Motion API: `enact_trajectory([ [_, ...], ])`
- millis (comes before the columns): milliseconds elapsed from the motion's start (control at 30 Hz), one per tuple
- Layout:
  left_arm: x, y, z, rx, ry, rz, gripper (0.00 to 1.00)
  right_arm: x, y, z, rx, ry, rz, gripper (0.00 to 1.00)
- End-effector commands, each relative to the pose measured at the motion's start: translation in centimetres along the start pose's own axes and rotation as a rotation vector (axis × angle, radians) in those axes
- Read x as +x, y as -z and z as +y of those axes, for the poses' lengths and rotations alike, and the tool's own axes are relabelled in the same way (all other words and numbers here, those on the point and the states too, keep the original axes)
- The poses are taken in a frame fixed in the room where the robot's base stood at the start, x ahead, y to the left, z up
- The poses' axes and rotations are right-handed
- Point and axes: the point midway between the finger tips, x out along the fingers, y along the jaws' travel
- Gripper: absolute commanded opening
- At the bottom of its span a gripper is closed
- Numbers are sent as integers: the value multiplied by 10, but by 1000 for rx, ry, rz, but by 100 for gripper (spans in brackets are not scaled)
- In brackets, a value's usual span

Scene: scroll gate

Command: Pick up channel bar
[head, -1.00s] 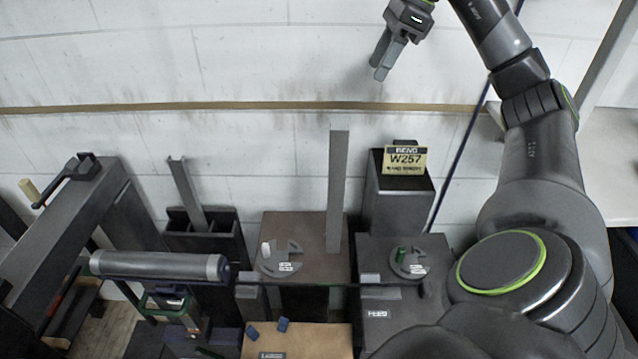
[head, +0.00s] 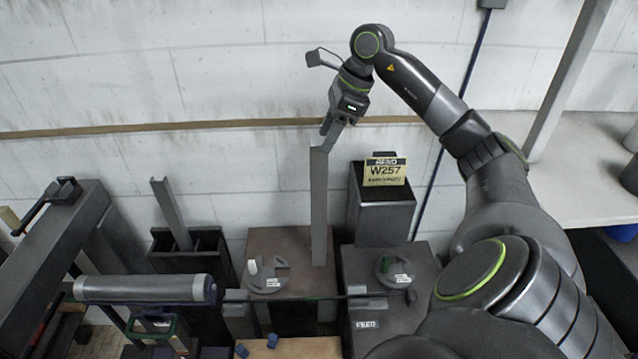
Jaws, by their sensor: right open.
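A grey channel-shaped bar (head: 171,213) stands tilted in a dark open-topped holder (head: 222,259) left of centre. A second tall grey bar (head: 318,210) stands upright at the right side of a brown block. I cannot tell for sure which of the two is the channel bar. My right gripper (head: 327,131) is open and points down, just above the top of the upright bar in the picture. Whether its fingers touch or straddle that bar is not clear. My left gripper is out of view.
A dark pedestal (head: 380,215) with a yellow W257 sign (head: 385,171) stands right of the upright bar. Two round dials sit on the brown block (head: 290,240) and the dark block. A grey roller (head: 140,288) lies front left. A pale wall (head: 200,60) is behind.

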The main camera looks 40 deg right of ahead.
Motion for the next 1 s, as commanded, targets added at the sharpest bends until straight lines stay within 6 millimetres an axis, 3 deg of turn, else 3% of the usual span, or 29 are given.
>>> enact_trajectory([
  [200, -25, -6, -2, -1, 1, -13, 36, 24, -6, 0, 1, -6, -2, 48],
  [400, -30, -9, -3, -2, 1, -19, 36, 41, -5, -1, 0, 0, -1, 48],
  [633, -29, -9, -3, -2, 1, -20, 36, 43, -4, -1, 0, 0, 0, 48],
  [1000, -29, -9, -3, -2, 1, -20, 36, 42, -4, -1, 0, 0, 0, 0],
])
